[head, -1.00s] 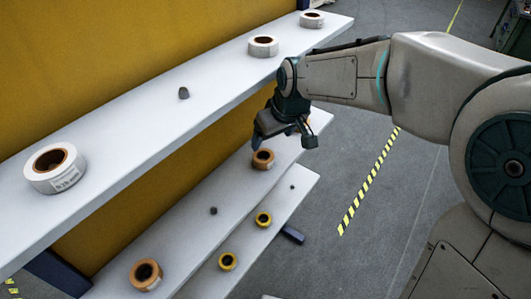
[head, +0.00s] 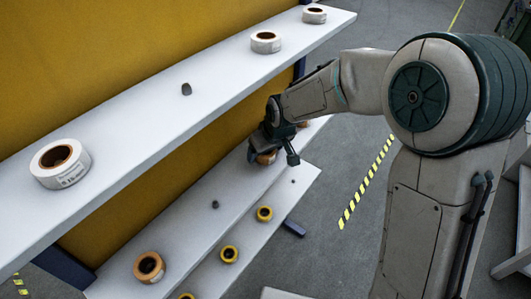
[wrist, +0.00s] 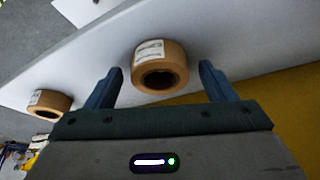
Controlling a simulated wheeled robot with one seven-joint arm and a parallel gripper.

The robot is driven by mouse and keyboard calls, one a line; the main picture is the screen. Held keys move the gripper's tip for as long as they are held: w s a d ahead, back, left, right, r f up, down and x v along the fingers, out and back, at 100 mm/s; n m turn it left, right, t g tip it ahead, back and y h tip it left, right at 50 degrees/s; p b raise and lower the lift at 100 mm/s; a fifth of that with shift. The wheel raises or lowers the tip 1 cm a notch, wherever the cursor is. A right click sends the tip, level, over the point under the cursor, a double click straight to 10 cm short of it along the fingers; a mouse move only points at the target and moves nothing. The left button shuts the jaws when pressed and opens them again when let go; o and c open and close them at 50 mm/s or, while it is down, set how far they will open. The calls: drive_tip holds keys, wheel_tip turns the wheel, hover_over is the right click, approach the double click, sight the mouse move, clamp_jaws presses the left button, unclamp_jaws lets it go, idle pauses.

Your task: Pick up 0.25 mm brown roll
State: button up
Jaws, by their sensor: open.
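A brown roll (wrist: 160,66) with a pale label lies on the middle shelf, between the two spread fingers of my gripper (wrist: 160,90) in the wrist view. The fingers do not visibly press on it. In the head view my gripper (head: 272,155) is down at the middle shelf and partly covers this brown roll (head: 266,158). A second brown roll (wrist: 49,104) lies to the left in the wrist view. Another brown roll (head: 149,267) lies at the near end of the middle shelf in the head view. The label writing is too small to read.
The upper white shelf (head: 130,143) holds white rolls (head: 60,164) and a small grey piece (head: 186,89). It overhangs the middle shelf (head: 190,232). Small yellow rolls (head: 265,213) sit on the lowest shelf. Open floor lies right of the shelves.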

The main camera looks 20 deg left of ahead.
drive_tip(key=c, duration=1.1)
drive_tip(key=shift+o, duration=0.2)
